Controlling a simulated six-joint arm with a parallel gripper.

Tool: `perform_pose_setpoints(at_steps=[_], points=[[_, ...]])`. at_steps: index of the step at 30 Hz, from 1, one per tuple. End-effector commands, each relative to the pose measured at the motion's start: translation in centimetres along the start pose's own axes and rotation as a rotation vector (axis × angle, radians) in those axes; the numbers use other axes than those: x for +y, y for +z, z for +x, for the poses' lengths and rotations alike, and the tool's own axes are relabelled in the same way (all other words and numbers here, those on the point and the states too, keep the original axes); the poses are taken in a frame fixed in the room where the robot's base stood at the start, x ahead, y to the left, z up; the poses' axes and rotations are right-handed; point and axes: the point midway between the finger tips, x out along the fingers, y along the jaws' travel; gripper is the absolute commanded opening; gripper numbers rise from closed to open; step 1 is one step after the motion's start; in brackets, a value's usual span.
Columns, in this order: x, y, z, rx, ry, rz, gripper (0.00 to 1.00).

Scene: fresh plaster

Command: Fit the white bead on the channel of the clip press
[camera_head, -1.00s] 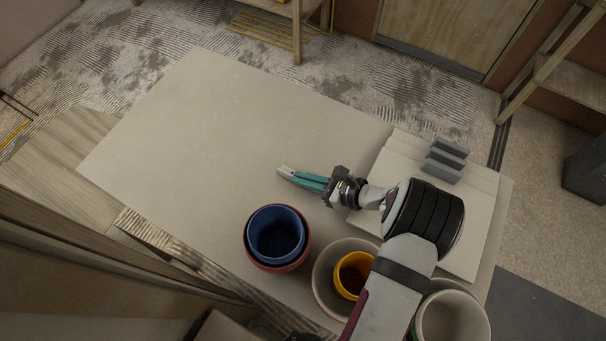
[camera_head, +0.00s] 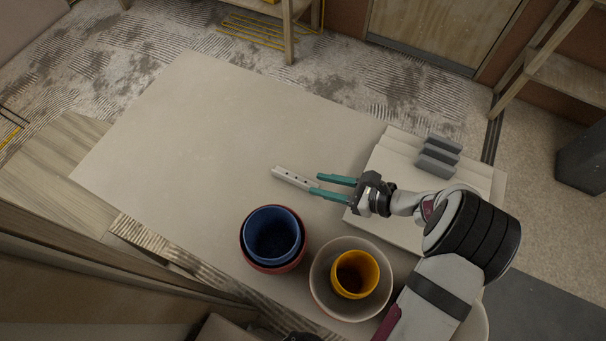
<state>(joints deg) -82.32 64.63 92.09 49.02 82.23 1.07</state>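The white bead is a short, pale strip (camera_head: 291,178) with small dark dots, on or just over the table left of my gripper. Its right end meets or passes under the tip of the lower finger; I cannot tell if they touch. My gripper (camera_head: 315,184) has two teal fingers spread apart, pointing left, with nothing seen clamped between them. The clip press seems to be the grey ridged blocks (camera_head: 438,157) on a pale stepped board (camera_head: 390,160) at the right, behind my gripper. Its channel cannot be made out clearly.
A blue bowl (camera_head: 272,234) sits in a red one (camera_head: 246,256) near the front edge. A yellow cup (camera_head: 354,273) stands in a pale bowl (camera_head: 322,292) beside them. The left and middle of the table (camera_head: 200,135) are clear.

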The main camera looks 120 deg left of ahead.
Motion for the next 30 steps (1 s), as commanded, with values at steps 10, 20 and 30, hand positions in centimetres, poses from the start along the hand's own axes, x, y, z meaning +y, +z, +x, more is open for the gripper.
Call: perform_pose_setpoints(at_steps=[10, 20, 30], points=[[0.0, 0.0, -4.6, 0.001, 0.000, 0.001, 0.35], [7.5, 3.1, -26.7, 0.297, -0.235, -0.058, 0.35], [35.2, 6.0, -34.9, 0.958, -0.411, 0.258, 0.35]])
